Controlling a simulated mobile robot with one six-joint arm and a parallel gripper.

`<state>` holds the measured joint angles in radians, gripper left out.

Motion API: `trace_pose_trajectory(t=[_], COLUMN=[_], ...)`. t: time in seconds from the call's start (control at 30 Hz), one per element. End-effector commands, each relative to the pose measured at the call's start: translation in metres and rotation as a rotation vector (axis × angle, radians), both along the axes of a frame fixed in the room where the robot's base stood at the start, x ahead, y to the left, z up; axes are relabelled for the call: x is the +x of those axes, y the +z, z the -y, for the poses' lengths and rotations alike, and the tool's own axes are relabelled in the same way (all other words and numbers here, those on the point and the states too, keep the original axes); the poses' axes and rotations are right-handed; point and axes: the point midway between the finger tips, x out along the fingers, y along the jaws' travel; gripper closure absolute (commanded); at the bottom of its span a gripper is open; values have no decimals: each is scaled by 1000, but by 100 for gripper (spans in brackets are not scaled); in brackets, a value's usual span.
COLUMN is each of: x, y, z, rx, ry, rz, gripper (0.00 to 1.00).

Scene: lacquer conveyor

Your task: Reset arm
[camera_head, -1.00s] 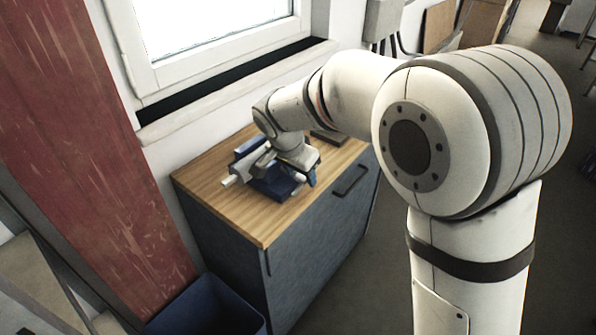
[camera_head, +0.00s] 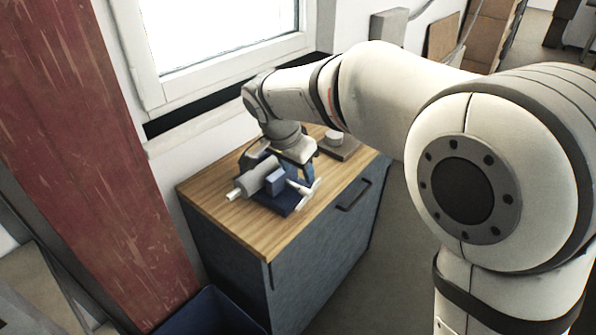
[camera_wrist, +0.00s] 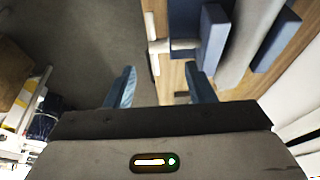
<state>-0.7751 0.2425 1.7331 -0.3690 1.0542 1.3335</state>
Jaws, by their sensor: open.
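My gripper (camera_head: 304,174) is open, just above and beside the right end of a blue and grey clamp-like device (camera_head: 272,181) on a wooden-topped cabinet (camera_head: 222,215). In the wrist view my two blue fingers are spread with nothing held between them (camera_wrist: 160,88). Blue blocks and a grey cylinder of the device (camera_wrist: 213,38) show beyond and to the right of the fingers. From the head view I cannot tell whether a finger touches the device.
A dark plate with a round grey piece (camera_head: 334,138) sits behind the gripper on the cabinet. The window sill (camera_head: 200,122) and wall are close behind. A blue bin (camera_head: 210,313) stands at the cabinet's left foot. Floor is open to the right.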

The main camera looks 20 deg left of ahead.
Motion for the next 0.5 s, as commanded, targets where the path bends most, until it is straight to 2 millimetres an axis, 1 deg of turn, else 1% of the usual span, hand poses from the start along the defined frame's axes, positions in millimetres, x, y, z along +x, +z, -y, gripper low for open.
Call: trace_pose_trajectory(t=[0.27,0.33,0.37,0.43,0.47,0.5], x=[0,1,1,0,-1,-4], y=[0,3,5,13,18,24], z=[1,9,16,40,55,77], rx=[-1,-1,-2,-5,-5,-6], ry=[-1,2,6,21,31,48], rz=[0,-5,-9,-25,-34,-47], gripper=[51,51,51,51,51,51])
